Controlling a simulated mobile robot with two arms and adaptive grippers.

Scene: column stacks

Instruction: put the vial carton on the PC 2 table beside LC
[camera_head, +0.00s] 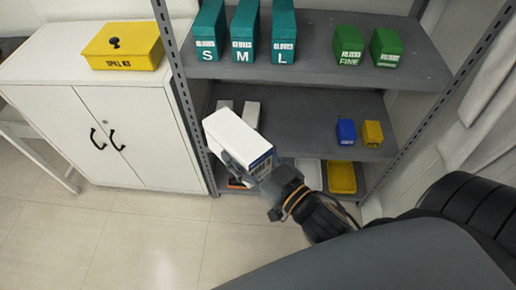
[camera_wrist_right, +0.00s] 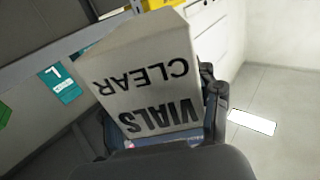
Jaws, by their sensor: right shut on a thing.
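The vial carton (camera_head: 236,137) is a white box with a blue-edged label end. In the right wrist view the carton (camera_wrist_right: 150,75) fills the middle and reads "VIALS CLEAR", upside down. My right gripper (camera_head: 255,168) is shut on the carton and holds it in the air in front of the shelf rack. In the right wrist view its fingers (camera_wrist_right: 160,125) lie on either side of the carton. My left gripper is not in view. The PC 2 table and LC cannot be made out.
A grey shelf rack (camera_head: 310,75) stands ahead with teal glove boxes (camera_head: 243,30), green boxes (camera_head: 367,45), and a small blue box (camera_head: 346,132) and yellow box (camera_head: 372,133). A white cabinet (camera_head: 110,135) with a yellow spill kit (camera_head: 123,45) stands left. The floor (camera_head: 130,235) is clear.

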